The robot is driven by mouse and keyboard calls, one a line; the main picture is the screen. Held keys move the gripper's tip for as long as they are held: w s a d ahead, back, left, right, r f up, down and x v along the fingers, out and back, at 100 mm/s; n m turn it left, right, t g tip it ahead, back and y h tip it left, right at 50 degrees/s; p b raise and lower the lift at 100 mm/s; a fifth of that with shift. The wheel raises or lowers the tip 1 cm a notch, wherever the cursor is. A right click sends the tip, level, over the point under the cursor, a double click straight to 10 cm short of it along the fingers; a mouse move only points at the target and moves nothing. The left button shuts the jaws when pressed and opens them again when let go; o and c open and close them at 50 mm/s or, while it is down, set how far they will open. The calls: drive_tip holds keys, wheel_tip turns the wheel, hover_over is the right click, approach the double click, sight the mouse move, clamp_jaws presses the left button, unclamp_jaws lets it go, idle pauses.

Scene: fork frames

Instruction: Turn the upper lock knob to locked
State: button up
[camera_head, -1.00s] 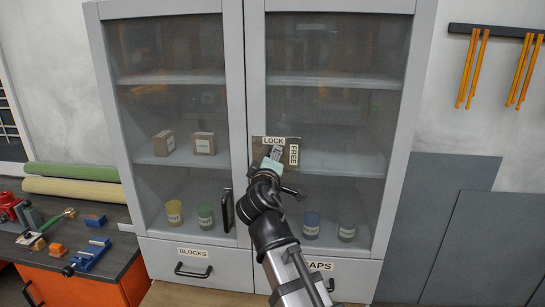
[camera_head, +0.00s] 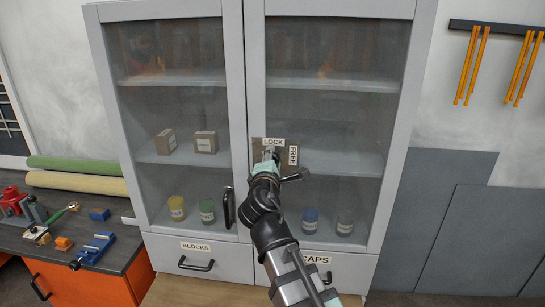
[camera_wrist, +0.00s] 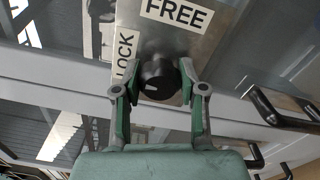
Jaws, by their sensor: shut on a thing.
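The lock plate (camera_head: 257,152) is on the right cabinet door beside the middle frame. It has a LOCK label (camera_head: 273,142) at its top and a FREE label (camera_head: 292,155) at its right. In the wrist view the round black lock knob (camera_wrist: 157,77) shows in front of the plate (camera_wrist: 215,40), with a small white mark on its face. My gripper (camera_wrist: 159,84) is shut on the knob, one finger on each side. In the head view my gripper (camera_head: 269,158) covers the knob, so its pointing direction there is hidden.
A dark door handle (camera_head: 228,208) stands left of my arm. Drawers labelled BLOCKS (camera_head: 195,246) and CAPS (camera_head: 316,260) are below. A workbench (camera_head: 75,245) with tools stands at the left. Grey panels (camera_head: 435,200) lean against the right wall.

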drive_tip(key=shift+r, duration=0.1)
idle(0.4)
drive_tip(key=o, duration=1.2)
drive_tip(key=shift+c, duration=0.2)
